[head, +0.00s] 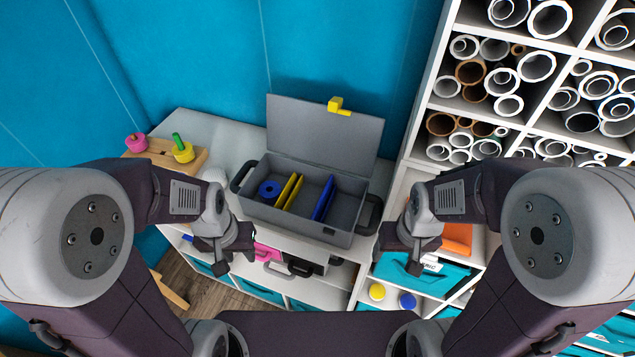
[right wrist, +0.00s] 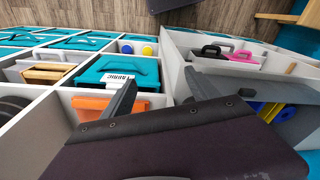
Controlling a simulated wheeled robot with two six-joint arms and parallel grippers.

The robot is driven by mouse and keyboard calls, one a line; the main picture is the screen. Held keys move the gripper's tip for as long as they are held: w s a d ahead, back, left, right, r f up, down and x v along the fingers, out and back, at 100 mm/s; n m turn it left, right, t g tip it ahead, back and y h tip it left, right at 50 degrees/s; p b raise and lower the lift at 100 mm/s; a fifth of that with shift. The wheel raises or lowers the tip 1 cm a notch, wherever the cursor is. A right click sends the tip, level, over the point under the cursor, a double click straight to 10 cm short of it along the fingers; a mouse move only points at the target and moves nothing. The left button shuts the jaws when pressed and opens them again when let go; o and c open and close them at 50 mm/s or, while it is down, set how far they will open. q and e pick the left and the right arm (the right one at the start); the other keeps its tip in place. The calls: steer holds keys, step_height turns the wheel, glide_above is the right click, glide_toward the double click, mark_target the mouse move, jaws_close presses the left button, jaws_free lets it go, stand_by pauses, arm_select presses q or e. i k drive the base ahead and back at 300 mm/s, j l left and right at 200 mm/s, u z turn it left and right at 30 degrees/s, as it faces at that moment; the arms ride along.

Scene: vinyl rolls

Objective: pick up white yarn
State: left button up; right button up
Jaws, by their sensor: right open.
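A white rounded thing (head: 214,174), which looks like the white yarn, sits on the cabinet top left of the grey toolbox. My left arm partly hides it. My left gripper (head: 232,260) hangs in front of the cabinet, nearer to me than the white thing and apart from it; its jaw gap is not clear. My right gripper (head: 407,264) is in front of the shelves right of the toolbox. In the right wrist view its two fingers (right wrist: 160,78) are spread with nothing between them.
The open grey toolbox (head: 338,219) holds a blue roll and yellow and blue pieces. A wooden block (head: 160,152) with pink and green-yellow spools stands at the back left. A tall white rack (head: 428,100) of rolls rises at the right. Teal bins (head: 420,275) fill lower shelves.

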mark_target(214, 173)
steer(key=i+j+z, duration=0.1)
steer(key=j+z, duration=0.25)
steer(key=j, duration=0.15)
steer(key=j+z, duration=0.35)
steer(key=j, duration=0.15)
steer(key=j+z, duration=0.35)
steer(key=j, duration=0.15)
steer(key=k+j+z, duration=0.15)
steer(key=j+z, duration=0.2)
steer(key=k+j+z, duration=0.2)
steer(key=j+z, duration=0.15)
steer(key=j, duration=0.2)
